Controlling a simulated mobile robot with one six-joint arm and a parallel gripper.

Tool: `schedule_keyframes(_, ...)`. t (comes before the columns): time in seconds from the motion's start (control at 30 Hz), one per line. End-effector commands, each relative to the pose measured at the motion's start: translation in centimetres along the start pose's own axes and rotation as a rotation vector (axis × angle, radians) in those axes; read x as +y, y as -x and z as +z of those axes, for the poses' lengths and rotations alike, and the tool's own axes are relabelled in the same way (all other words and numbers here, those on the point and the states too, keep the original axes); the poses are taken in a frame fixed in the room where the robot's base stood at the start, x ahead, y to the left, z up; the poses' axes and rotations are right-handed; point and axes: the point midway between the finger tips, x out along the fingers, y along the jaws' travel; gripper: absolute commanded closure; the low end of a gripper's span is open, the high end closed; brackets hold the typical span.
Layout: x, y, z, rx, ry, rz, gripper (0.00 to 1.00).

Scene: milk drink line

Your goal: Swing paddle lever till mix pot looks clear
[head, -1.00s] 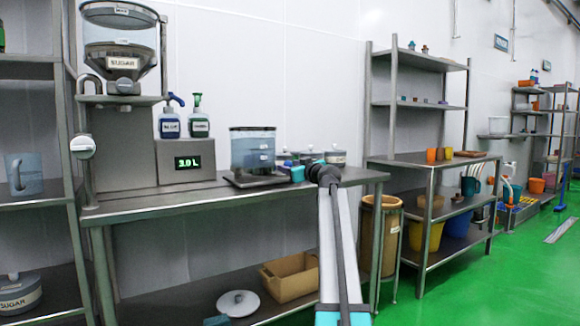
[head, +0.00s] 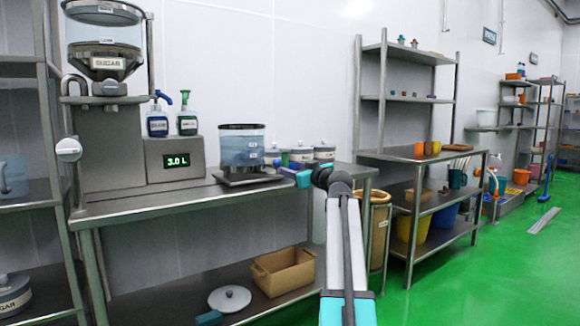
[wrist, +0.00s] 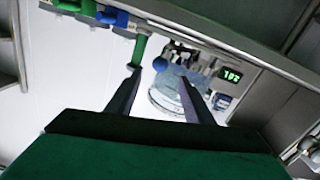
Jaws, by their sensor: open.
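A see-through mix pot (head: 241,152) with a dark rim and bluish-grey contents stands on a dark base on the steel bench. I cannot tell how clear the contents are. My arm reaches to the bench edge just right of the pot; my gripper is mostly hidden behind its wrist in the head view. In the wrist view my gripper (wrist: 160,77) is open, with two dark fingers apart and nothing seen held. A clear vessel (wrist: 168,94), likely the pot, shows beyond and between the fingers, with a blue knob (wrist: 160,64) near it. I cannot make out the paddle lever for certain.
A sugar hopper (head: 106,35) and a green display (head: 178,160) reading 3.0 L stand left of the pot. Two pump bottles (head: 187,114) are behind. Several lidded jars (head: 301,154) sit close right of it. The green floor (head: 470,275) at right is mostly open.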

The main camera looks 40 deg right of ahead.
Motion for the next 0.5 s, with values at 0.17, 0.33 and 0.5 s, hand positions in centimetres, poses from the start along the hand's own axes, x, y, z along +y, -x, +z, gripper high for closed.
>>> schedule_keyframes(0.17,0.0,1.6,-0.1,0.0,0.0,0.001,0.53)
schedule_keyframes(0.33,0.0,2.2,0.0,0.0,0.001,0.0,0.53)
schedule_keyframes(0.5,0.0,2.3,0.0,0.0,0.001,0.0,0.53)
